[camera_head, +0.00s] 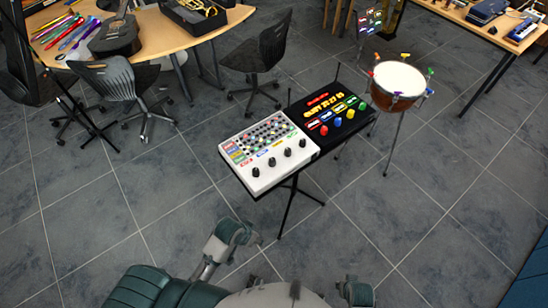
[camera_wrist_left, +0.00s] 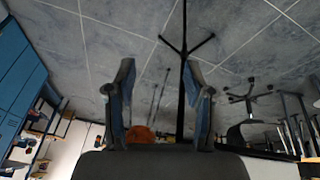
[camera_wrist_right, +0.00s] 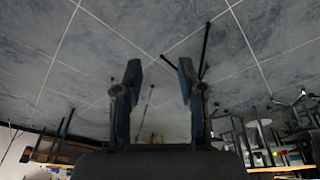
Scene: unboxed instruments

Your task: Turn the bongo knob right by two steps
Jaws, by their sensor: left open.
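A white instrument panel (camera_head: 243,178) with several black knobs along its front edge and many small coloured controls stands in the middle of the head view. A black panel (camera_head: 325,146) joins it on the right, with a blue knob (camera_head: 323,130), a red knob (camera_head: 337,122), a yellow knob (camera_head: 350,114) and a green knob (camera_head: 362,106). The labels are too small to read, so I cannot tell which knob is the bongo one. My left gripper (camera_wrist_left: 160,75) is open and empty. My right gripper (camera_wrist_right: 160,75) is open and empty. Both are apart from the panels.
A drum (camera_head: 399,78) with coloured pegs stands right of the panels. A curved wooden table (camera_head: 160,38) with instruments and several dark chairs is at the upper left. Another table (camera_head: 450,14) is at the upper right. Tiled floor lies clear around the panel stand.

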